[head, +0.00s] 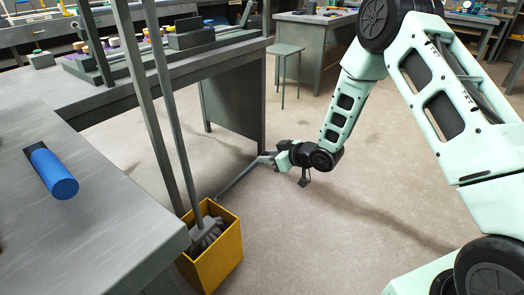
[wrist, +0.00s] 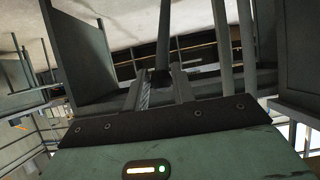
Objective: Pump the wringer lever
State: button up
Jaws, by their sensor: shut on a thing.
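The wringer lever (head: 238,178) is a grey rod. In the head view it slopes up and right from the yellow mop bucket (head: 222,262) to my gripper. My gripper (head: 266,158) is shut on the lever near its outer end, low above the floor. In the wrist view the lever (wrist: 163,42) runs away from between the fingers of my gripper (wrist: 161,84). A grey mop (head: 205,230) stands in the bucket with its handle rising to the upper left. The wringer itself is hard to make out behind the mop head.
A grey workbench (head: 110,200) stands left of the bucket, with a blue cylinder (head: 52,174) on it. A bench side panel (head: 236,105) stands just behind my gripper. A stool (head: 288,50) is farther back. The floor (head: 310,240) right of the bucket is clear.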

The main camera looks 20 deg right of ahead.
jog(key=s+d+f+b, duration=0.2)
jog(key=s+d+f, duration=0.1)
jog(key=s+f, duration=0.1)
jog(key=shift+s+d+f, duration=0.15)
jog(key=shift+s+d, duration=0.1)
jog(key=shift+s, duration=0.15)
jog(key=w+a+r+p, duration=0.5)
jog(key=w+a+r, duration=0.2)
jog(key=w+r, duration=0.1)
jog(key=shift+w+r, duration=0.2)
jog(key=shift+w, duration=0.65)
